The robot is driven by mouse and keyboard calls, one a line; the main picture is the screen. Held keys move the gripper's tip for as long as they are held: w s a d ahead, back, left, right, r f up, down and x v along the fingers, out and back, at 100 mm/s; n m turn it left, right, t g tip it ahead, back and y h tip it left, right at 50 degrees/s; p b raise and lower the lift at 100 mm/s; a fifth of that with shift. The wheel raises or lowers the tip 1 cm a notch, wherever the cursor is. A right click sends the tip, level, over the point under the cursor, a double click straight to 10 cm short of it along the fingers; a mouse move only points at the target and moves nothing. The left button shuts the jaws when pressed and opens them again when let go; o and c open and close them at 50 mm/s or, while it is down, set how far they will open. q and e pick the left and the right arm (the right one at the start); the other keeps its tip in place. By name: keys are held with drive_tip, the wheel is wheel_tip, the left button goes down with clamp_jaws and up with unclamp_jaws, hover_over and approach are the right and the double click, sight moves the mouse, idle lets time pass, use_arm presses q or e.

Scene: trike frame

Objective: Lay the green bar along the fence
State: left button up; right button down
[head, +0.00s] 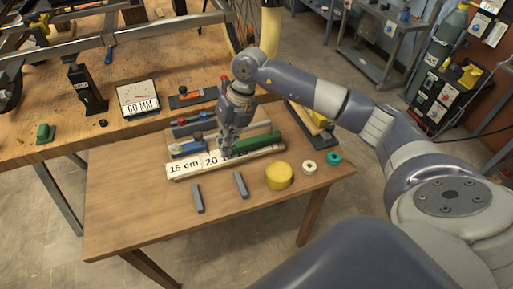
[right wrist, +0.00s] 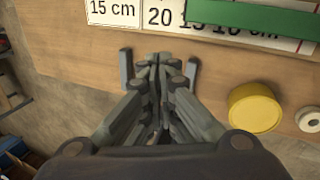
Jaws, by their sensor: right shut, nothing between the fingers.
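The green bar (head: 262,141) lies lengthwise at the right part of a pale strip with white labels (head: 182,168), which may be the fence. In the right wrist view the green bar (right wrist: 255,18) covers part of the labels on the strip (right wrist: 112,10) and sits slightly slanted to it. I cannot tell whether it touches a fence edge. My right gripper (head: 228,151) points down by the bar's left end and hides part of the labels. In the wrist view its fingers (right wrist: 160,62) are shut and empty. My left gripper is not in view.
Two grey pieces (head: 197,198) (head: 241,185) lie in front of the strip. A yellow round block (head: 279,176), a white ring (head: 309,167) and a teal ring (head: 334,158) are at the right. The table's front left is clear.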

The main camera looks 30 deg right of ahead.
sight(257, 155)
drive_tip(key=d+r+m+h, duration=0.15)
drive_tip(key=d+h, duration=0.25)
drive_tip(key=d, duration=0.6)
drive_tip(key=shift+g, duration=0.4)
drive_tip(key=f, duration=0.5)
drive_tip(key=f+p, duration=0.1)
drive_tip(key=f, duration=0.3)
drive_tip(key=shift+s+f, duration=0.2)
drive_tip(key=shift+f, duration=0.2)
